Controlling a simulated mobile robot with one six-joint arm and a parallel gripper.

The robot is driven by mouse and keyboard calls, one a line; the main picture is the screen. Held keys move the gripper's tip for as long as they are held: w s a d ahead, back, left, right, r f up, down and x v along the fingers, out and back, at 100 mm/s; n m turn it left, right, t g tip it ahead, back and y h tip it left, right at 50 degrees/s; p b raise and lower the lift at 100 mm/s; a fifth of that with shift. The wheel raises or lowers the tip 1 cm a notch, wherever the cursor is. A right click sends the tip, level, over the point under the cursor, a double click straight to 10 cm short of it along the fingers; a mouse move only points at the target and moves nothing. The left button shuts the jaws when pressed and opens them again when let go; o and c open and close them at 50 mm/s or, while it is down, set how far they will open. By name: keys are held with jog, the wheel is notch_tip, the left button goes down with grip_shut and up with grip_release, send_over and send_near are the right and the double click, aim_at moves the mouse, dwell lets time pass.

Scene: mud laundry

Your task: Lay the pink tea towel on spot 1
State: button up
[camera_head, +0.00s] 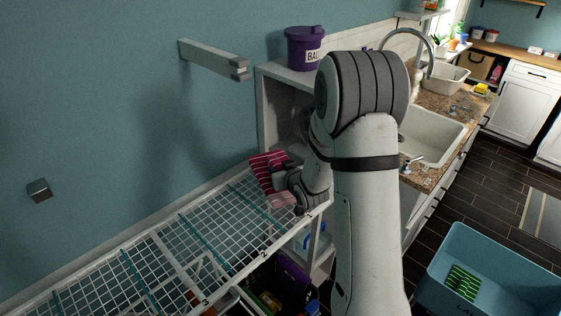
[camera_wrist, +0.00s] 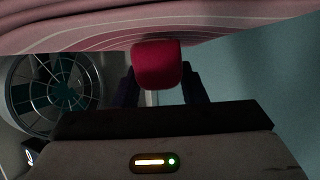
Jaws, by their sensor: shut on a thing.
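The pink tea towel (camera_head: 266,169), striped with pale lines, is at the far end of the white wire rack (camera_head: 190,236). It also fills the top of the wrist view (camera_wrist: 90,28). My gripper (camera_head: 284,182) is shut on the towel. A deep-red part between the dark fingers in the wrist view looks like a bunched fold of it. The towel hangs at or just above the rack's far section; I cannot tell if it touches the wires. Teal bars divide the rack.
A purple tub (camera_head: 305,50) stands on the grey shelf unit behind the towel. A grey wall bracket (camera_head: 213,60) juts out above the rack. A sink (camera_head: 432,135) is to the right, and a blue bin (camera_head: 495,272) is on the floor. The rack's nearer sections are bare.

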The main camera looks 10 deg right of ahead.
jog(key=shift+s+d+f, duration=0.1)
jog(key=shift+f, duration=0.45)
jog(key=shift+f+b, duration=1.2)
jog(key=shift+f, duration=1.5)
jog(key=shift+f+b, duration=0.55)
jog(key=shift+b, duration=0.15)
jog(key=o, duration=1.2)
